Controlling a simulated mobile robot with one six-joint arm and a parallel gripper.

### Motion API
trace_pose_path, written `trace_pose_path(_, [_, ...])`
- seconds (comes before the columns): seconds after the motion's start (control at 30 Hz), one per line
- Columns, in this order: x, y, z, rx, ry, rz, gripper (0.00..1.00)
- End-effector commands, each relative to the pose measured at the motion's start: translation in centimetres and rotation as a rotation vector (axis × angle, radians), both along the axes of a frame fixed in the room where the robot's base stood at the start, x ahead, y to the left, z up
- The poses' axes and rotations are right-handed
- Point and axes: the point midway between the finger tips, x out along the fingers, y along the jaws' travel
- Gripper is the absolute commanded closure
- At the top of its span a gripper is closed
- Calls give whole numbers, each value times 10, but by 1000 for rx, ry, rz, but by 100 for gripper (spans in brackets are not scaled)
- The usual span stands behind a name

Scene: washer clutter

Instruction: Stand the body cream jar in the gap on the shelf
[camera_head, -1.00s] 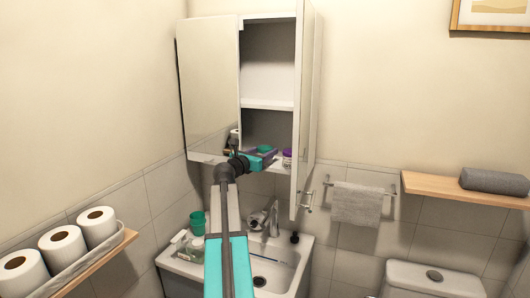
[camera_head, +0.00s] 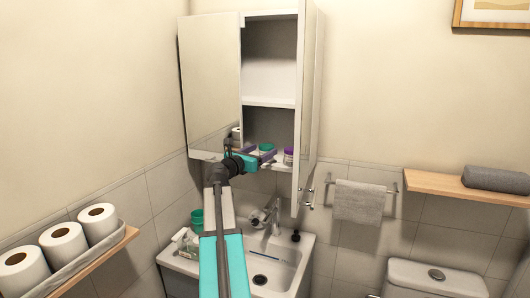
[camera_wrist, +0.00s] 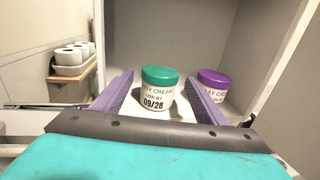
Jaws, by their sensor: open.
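In the head view my gripper (camera_head: 264,155) is at the cabinet's lower opening. A second white jar with a purple lid (camera_wrist: 214,79) stands right of the right finger, partly hidden by it; it also shows in the head view (camera_head: 288,152).
The open cabinet door (camera_head: 308,110) stands just right of the opening; the closed mirror door (camera_head: 208,90) is at left. A middle shelf (camera_head: 268,102) lies above the jars.

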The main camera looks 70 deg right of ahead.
Motion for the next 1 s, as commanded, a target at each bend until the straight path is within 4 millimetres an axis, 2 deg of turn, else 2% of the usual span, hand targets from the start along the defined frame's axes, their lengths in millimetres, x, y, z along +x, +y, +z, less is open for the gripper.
trace_pose_path(0.03, [1,10,-2,0,0,1,34])
trace_pose_path(0.3, [9,48,-2,0,-1,2,34])
trace_pose_path(0.5, [14,70,-2,0,0,2,34])
trace_pose_path(0.7, [16,80,-1,0,1,-1,34])
trace_pose_path(1.0, [17,80,0,0,1,0,34])
